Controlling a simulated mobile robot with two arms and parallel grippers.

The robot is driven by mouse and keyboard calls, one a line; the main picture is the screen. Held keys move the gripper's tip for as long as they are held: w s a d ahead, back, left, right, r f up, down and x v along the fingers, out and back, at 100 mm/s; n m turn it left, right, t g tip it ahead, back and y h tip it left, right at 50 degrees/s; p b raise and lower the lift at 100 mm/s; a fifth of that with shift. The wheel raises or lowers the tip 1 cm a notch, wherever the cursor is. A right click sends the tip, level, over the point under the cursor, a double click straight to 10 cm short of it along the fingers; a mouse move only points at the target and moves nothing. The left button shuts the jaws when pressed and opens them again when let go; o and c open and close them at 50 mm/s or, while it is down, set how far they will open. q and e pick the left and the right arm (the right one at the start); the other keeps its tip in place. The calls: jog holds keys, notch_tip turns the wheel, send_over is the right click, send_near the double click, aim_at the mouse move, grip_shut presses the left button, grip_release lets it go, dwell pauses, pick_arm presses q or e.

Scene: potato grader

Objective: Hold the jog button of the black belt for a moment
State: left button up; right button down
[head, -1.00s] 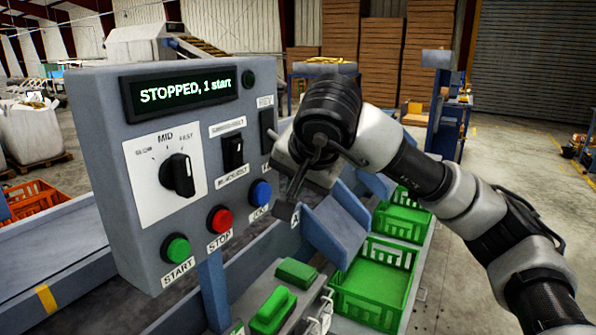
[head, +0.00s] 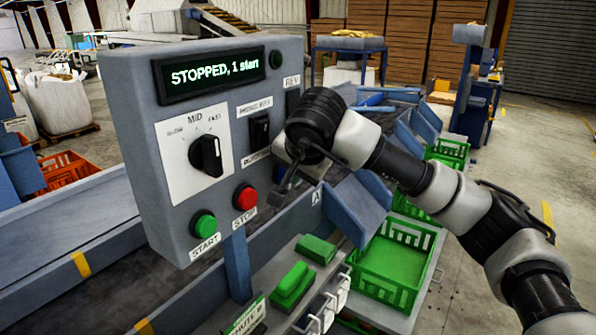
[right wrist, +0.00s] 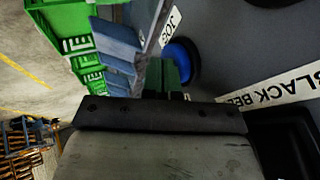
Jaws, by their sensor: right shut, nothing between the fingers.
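The grey control panel (head: 220,95) fills the middle of the head view, its display reading "STOPPED, 1 start". In the right wrist view the blue jog button (right wrist: 184,62) shows beside a partly cut-off "JOG" label (right wrist: 172,27). My right gripper is shut and empty, its fingertips (right wrist: 165,76) at the button's edge; I cannot tell whether they touch. The black rocker switch (head: 259,130) has a label above and a partly covered one below; "BLACK BE" (right wrist: 288,90) reads in the wrist view. My left gripper is out of view.
The green start button (head: 204,224) and red stop button (head: 246,197) sit left of my gripper, below the black speed knob (head: 206,156). Blue chutes (head: 350,205) and green crates (head: 392,265) stand close to the right. Open floor lies beyond them.

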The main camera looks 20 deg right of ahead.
jog(key=shift+w+a+r, duration=0.25)
jog(key=shift+w+a, duration=0.15)
jog(key=shift+w, duration=0.1)
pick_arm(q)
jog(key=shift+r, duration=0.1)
pick_arm(e)
jog(key=shift+r, duration=0.2)
dwell(0.9)
